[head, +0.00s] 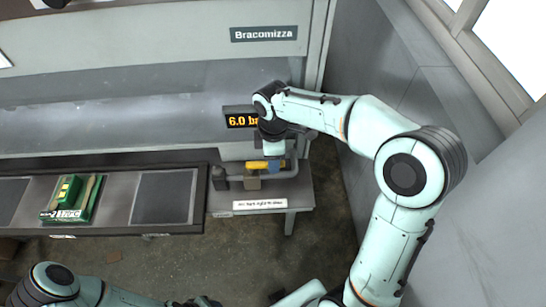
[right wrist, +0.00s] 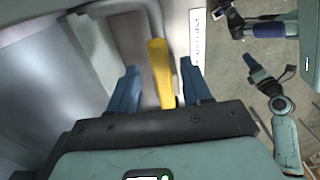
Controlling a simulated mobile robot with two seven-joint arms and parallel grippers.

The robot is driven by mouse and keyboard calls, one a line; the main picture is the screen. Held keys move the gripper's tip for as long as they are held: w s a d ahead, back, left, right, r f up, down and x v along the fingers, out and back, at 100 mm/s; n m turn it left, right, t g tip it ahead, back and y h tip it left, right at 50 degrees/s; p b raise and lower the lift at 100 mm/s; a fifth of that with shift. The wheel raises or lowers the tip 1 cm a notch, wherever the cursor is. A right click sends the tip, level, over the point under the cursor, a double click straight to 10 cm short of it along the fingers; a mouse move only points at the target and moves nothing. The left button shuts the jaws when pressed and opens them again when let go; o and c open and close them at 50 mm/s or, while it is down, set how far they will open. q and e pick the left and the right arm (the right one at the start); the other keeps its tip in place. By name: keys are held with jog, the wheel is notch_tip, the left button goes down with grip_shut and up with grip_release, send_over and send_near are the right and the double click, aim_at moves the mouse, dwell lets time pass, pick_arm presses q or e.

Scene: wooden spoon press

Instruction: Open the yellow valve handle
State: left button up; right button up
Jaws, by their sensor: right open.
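The yellow valve handle (head: 258,165) lies on a grey pipe fitting on a small grey side table in the head view. In the right wrist view the handle (right wrist: 160,70) runs lengthwise between my right gripper's two blue fingers, with a gap on each side. My right gripper (head: 273,149) is open, over the right end of the handle. Its fingers (right wrist: 160,67) show in the right wrist view, and its arm hides part of the pipework in the head view. My left gripper (head: 202,301) is only partly in view at the bottom edge; its jaws are unclear.
A display (head: 240,117) reading 6.0 stands behind the valve, partly covered by my right arm. A grey pipe (head: 291,166) bends beside the handle. A white label (head: 260,204) is on the side table's front. A green box (head: 72,198) sits on the dark bench at left.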

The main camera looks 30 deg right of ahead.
pick_arm(q)
jog(key=shift+w+r+p, duration=0.85)
jog(key=shift+w+r, duration=0.25)
jog(key=shift+r, duration=0.1)
pick_arm(e)
notch_tip(320, 180, up, 12)
jog(key=shift+r, duration=0.2)
